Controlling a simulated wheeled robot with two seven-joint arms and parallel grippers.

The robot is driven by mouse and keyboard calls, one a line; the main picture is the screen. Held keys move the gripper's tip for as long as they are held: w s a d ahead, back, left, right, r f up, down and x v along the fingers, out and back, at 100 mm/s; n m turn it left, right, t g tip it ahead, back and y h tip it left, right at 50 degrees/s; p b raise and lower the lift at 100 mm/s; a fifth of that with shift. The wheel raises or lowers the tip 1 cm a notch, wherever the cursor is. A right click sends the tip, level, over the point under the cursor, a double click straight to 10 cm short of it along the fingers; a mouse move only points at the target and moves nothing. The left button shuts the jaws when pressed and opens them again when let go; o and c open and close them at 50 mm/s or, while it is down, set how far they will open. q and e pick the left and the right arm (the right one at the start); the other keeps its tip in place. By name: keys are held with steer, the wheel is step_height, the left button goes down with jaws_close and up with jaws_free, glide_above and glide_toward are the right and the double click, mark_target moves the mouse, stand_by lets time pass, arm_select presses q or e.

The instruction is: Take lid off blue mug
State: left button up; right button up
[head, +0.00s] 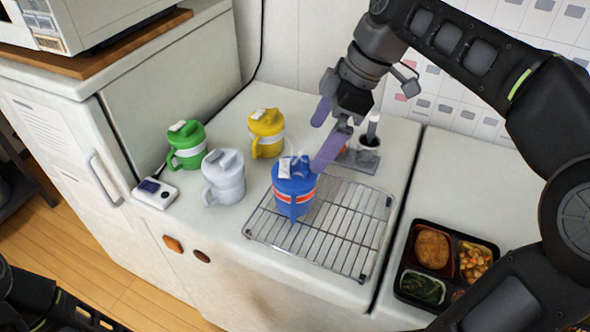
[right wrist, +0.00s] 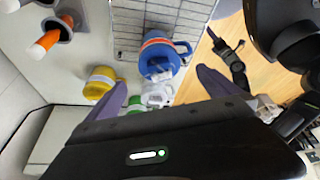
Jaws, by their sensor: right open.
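The blue mug (head: 296,203), with an orange-red and white band, stands upright on a wire rack (head: 345,235). Its blue lid (head: 302,166), with a white tab, is on top of it. The mug also shows in the right wrist view (right wrist: 160,55), with its handle to the right. My right gripper (head: 316,148) is open and empty. Its purple fingers are spread at the lid's height or just above; in the head view one fingertip overlaps the lid's right edge. I cannot tell whether they touch. Part of my left arm shows at the lower left; its jaws are unclear.
Green (head: 186,148), yellow (head: 266,134) and white-grey (head: 224,180) lidded mugs stand left of and behind the blue one. A small white device (head: 155,193) lies at left. A bento tray (head: 408,268) with food is at right.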

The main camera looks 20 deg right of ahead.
mark_target(303, 162)
steer(key=shift+x, duration=1.3)
steer(key=shift+w+a+f, duration=0.15)
steer(key=shift+a+f, duration=0.1)
steer(key=shift+f, duration=0.2)
steer(key=x, duration=0.4)
steer(key=shift+w+a+p, duration=0.1)
steer(key=shift+w+p, duration=0.05)
steer(key=shift+p, duration=0.15)
steer(key=c, duration=1.2)
